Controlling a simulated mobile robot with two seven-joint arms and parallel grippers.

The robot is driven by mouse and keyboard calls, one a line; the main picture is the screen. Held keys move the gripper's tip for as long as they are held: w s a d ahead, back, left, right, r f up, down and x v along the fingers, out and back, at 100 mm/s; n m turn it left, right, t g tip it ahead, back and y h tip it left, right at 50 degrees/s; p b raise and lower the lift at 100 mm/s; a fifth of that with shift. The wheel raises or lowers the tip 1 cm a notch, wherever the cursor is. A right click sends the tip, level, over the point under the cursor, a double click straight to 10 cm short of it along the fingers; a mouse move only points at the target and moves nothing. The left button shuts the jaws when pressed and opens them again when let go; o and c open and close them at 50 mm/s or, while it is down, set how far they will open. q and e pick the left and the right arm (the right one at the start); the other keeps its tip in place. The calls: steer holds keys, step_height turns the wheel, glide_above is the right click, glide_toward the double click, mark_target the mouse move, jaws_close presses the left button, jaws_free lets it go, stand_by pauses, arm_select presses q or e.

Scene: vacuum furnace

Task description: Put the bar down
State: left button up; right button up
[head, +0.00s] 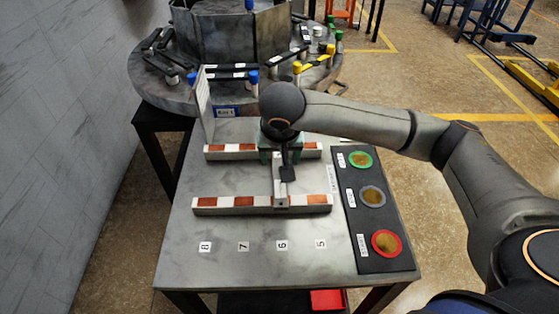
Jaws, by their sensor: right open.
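A light grey bar (279,190) lies lengthwise between the two red-and-white striped rails, in line with the label 6. Its near end is at the front rail (240,203). Its far part is hidden under my right gripper and wrist, at the back rail (228,152). My right gripper (287,172) points down at the bar and is open. I cannot tell whether its fingers touch the bar. My left gripper is not in view.
The grey metal table (220,262) carries labels 8 to 5 along its front. A black panel (379,218) with green, grey and red ringed round pads stands at the right. Behind is a round turntable (180,95) with dark bars and coloured pegs. The table's front left is clear.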

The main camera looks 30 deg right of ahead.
steer(key=v, duration=0.9)
steer(key=shift+w, duration=0.1)
